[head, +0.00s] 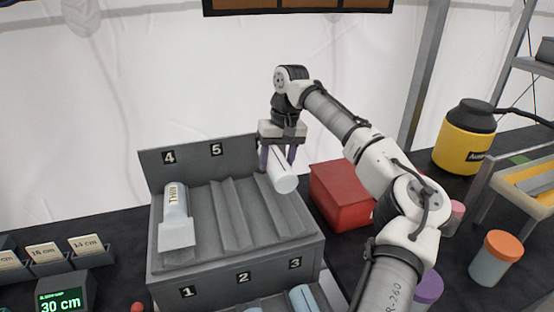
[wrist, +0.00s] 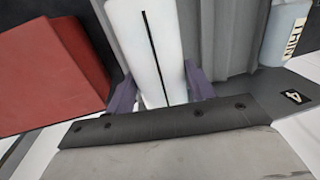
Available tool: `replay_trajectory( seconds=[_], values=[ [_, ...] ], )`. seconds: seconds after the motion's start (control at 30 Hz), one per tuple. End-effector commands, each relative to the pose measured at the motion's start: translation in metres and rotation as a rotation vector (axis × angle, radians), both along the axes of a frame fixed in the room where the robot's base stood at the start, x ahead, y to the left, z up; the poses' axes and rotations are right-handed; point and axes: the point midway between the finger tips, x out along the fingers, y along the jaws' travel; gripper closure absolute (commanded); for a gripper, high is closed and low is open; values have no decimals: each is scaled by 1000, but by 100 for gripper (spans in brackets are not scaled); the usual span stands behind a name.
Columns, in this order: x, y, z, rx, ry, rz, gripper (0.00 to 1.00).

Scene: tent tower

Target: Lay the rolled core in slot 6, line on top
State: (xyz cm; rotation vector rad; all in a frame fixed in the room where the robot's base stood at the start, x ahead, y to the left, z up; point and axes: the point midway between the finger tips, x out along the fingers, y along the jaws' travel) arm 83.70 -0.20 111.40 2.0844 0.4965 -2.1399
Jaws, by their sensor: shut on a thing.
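My gripper (head: 278,160) is shut on the white rolled core (head: 284,178), with one purple finger on each side. It holds the core at the back right of the grey rack (head: 165,262), over the right-hand slot. I cannot tell whether the core touches the rack. In the wrist view the core (wrist: 155,45) has a straight black line along its upward face, towards the camera. Labels 4 (head: 169,157) and 5 (head: 215,149) show on the back panel. The label to their right is hidden behind my gripper and the core.
A core marked THIN (head: 175,200) lies in slot 4. Slot 5 (head: 228,215) looks empty. A red box (head: 341,197) stands close to the rack's right side. A core (head: 303,299) lies in the lower tier, by label 3. Lidded jars stand at the right.

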Motion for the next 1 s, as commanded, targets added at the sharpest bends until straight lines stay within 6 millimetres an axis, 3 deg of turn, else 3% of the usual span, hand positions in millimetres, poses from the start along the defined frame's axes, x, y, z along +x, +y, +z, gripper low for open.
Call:
replay_trajectory(
  seconds=[1.0],
  values=[
    [0,0,-73,1,-1,1,88]
  ],
)
